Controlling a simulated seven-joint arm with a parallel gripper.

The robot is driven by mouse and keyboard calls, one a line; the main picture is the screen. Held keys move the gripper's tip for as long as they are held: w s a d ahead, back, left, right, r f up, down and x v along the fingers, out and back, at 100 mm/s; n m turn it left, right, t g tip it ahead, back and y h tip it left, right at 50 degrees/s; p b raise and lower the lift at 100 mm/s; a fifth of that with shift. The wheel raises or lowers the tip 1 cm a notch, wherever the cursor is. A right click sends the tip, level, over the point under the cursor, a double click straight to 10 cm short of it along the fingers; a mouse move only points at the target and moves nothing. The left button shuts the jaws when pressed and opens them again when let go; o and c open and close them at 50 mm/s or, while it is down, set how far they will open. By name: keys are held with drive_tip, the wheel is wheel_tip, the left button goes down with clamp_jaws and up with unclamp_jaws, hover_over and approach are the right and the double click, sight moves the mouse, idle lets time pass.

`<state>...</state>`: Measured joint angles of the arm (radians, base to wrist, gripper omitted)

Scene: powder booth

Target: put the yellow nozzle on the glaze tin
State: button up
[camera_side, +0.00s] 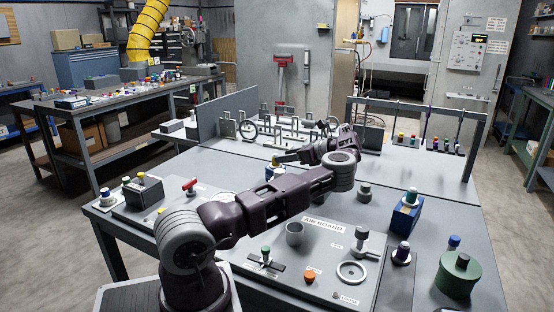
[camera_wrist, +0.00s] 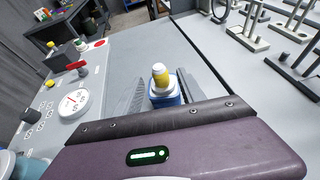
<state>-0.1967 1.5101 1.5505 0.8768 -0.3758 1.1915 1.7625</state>
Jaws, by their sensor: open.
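The yellow nozzle (camera_wrist: 160,78), with a white top, stands upright on a blue holder (camera_wrist: 164,100) in the wrist view. My gripper (camera_wrist: 159,73) is open, with one grey finger on each side of the nozzle; I cannot tell whether either touches it. In the side view my gripper (camera_side: 285,158) is low over the middle of the table, and the blue holder (camera_side: 270,173) shows partly behind my arm. A round dark green tin (camera_side: 458,278), apparently the glaze tin, stands at the right front of the table with a small grey knob on top.
A blue block (camera_side: 404,218) with a green nozzle stands left of the tin. The air board (camera_side: 325,270) carries a cup, a ring and knobs. A rack of metal stands (camera_side: 285,130) and a hanging frame (camera_side: 415,105) line the back.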

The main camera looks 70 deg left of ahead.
drive_tip(key=v, duration=0.6)
drive_tip(key=s+d+r+n+t+h, duration=0.3)
drive_tip(key=d+r+n, duration=0.15)
drive_tip(key=d, duration=0.55)
drive_tip(key=s+d+r+n+t+h, duration=0.25)
drive_tip(key=d+r+t+h, duration=0.2)
drive_tip(key=d, duration=0.55)
drive_tip(key=s+d+r+n+t+h, duration=0.3)
drive_tip(key=d+r+n, duration=0.15)
drive_tip(key=d, duration=0.45)
drive_tip(key=s+d+f+t, duration=0.1)
drive_tip(key=s+d+t, duration=0.2)
drive_tip(key=s+d, duration=1.2)
drive_tip(key=shift+d+f+m, duration=0.2)
drive_tip(key=shift+d+m, duration=0.25)
drive_tip(key=shift+d, duration=0.65)
